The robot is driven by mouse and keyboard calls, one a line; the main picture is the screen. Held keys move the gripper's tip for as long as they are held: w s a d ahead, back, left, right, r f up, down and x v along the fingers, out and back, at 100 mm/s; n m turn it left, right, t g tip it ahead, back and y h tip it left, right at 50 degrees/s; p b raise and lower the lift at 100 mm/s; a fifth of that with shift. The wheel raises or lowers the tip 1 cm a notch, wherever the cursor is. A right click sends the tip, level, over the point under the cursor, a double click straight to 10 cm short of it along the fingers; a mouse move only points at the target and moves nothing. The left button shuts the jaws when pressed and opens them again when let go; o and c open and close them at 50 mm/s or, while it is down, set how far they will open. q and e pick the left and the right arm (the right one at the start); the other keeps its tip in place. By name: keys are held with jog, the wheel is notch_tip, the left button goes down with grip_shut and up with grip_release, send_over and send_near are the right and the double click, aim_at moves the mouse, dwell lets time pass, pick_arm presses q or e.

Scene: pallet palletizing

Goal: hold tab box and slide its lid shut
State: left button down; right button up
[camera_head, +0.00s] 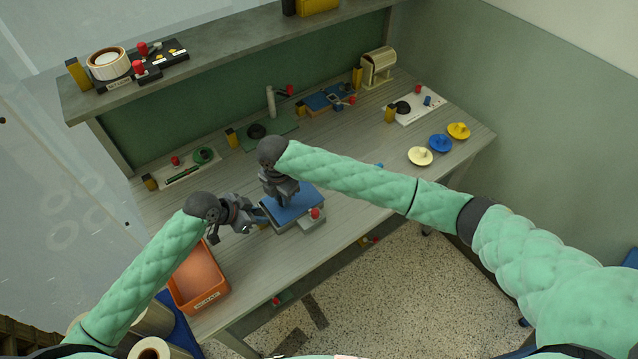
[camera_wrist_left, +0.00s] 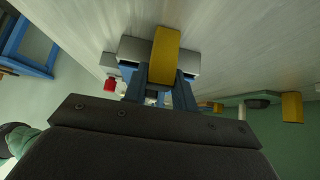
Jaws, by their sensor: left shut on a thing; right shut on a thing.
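The tab box is a grey box (camera_head: 300,227) with a blue lid (camera_head: 297,204), near the front edge of the bench in the head view. A red knob (camera_head: 315,213) shows at its right front corner. My left gripper (camera_head: 258,215) is at the box's left side. In the left wrist view its fingers (camera_wrist_left: 163,88) are shut on a yellow tab (camera_wrist_left: 165,48) in front of the grey box body (camera_wrist_left: 188,63). My right gripper (camera_head: 283,198) points down over the blue lid and is shut on a part of it that the gripper hides.
An orange bin (camera_head: 198,278) stands at the bench's left front. Boards with small parts line the back, including a green board (camera_head: 262,133). Several round knobbed discs, one blue (camera_head: 440,143), lie at the right. Bare bench (camera_head: 350,215) lies right of the box.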

jog(key=shift+s+a, duration=0.25)
jog(key=shift+a, duration=0.05)
jog(key=o, duration=1)
notch_tip(320, 180, up, 12)
